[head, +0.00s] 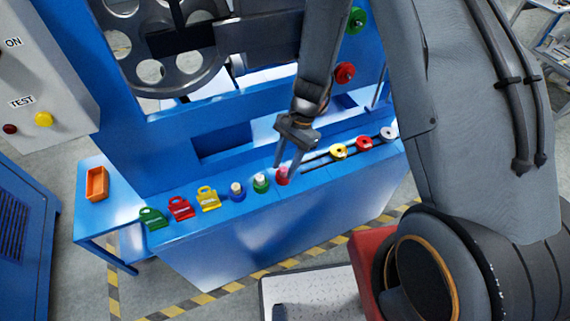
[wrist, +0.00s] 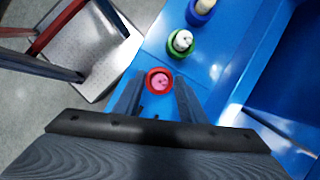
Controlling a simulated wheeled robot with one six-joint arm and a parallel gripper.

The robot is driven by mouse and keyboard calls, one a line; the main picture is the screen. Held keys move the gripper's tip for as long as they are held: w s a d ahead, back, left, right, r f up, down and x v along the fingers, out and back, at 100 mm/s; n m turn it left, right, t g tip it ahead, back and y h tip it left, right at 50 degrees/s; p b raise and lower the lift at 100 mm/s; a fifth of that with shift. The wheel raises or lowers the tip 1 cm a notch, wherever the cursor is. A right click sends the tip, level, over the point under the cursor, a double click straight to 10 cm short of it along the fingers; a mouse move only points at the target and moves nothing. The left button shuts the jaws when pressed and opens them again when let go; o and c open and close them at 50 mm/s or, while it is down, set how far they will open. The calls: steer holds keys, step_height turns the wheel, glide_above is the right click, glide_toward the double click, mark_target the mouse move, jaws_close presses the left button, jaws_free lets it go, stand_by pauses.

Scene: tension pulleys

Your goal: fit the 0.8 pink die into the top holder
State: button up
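The pink die (wrist: 160,82) sits inside a red ring-shaped base on the blue bench; in the head view the red and pink piece (head: 282,176) is in the middle of the row. My gripper (head: 286,168) points down over it, with its fingers apart. In the wrist view the fingers (wrist: 158,92) stand to the left and right of the red base, with gaps visible. I cannot tell their exact height. A green round part (head: 357,20) and a red round part (head: 345,73) are on the blue machine frame; I cannot tell which is the top holder.
Green (head: 261,183) and blue (head: 237,192) bases with pale dies stand to the left, then yellow, red and green tags. Yellow, red and white discs (head: 364,143) lie right. An orange tray (head: 97,184) is far left. The machine frame (head: 160,140) rises behind.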

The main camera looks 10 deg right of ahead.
steer(key=s+d+r+n+t+h, duration=0.1)
steer(key=s+d+r+n, duration=0.1)
steer(key=r, duration=0.5)
steer(key=s+d+r+n+t+h+b, duration=0.1)
steer(key=s+d+r+n, duration=0.2)
steer(key=d+r, duration=0.3)
steer(key=s+d+r+n+t+h, duration=0.1)
steer(key=s+d+r+n+t, duration=0.1)
steer(key=r, duration=0.7)
steer(key=s+d+n, duration=0.1)
steer(key=d+n, duration=0.1)
steer(key=n, duration=0.1)
steer(key=shift+s+h+b, duration=0.25)
steer(key=shift+h+b, duration=0.05)
steer(key=shift+d, duration=0.1)
steer(key=shift+c, duration=0.7)
steer(key=shift+d, duration=0.1)
